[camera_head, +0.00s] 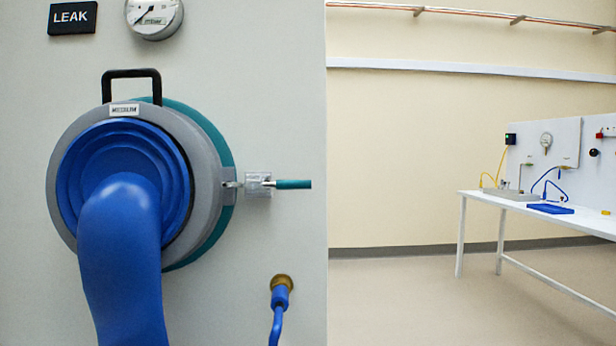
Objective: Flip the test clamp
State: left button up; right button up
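The test clamp (258,184) is a small metal latch at the right edge of a round port. Its teal-gripped lever (293,184) points straight out to the right, roughly level. A metal hook joins the clamp to a lug (229,186) on the port's grey ring (207,185). The port has a teal ring (222,150) behind the grey one and a black handle (131,73) on top. A blue sleeve (122,250) hangs from its middle. Neither of my grippers is in view.
A brass fitting with a blue hose (280,292) sits on the panel below the clamp. A gauge (153,15) and a LEAK sign (72,18) are above the port. Right of the panel is open floor (390,300), with a white bench (530,203) farther back.

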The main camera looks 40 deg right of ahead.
aim_at(294, 184)
jog(key=k+z, duration=0.1)
jog(key=z, duration=0.55)
jog(key=l+z, duration=0.1)
jog(key=z, duration=0.65)
jog(key=i+j, duration=0.05)
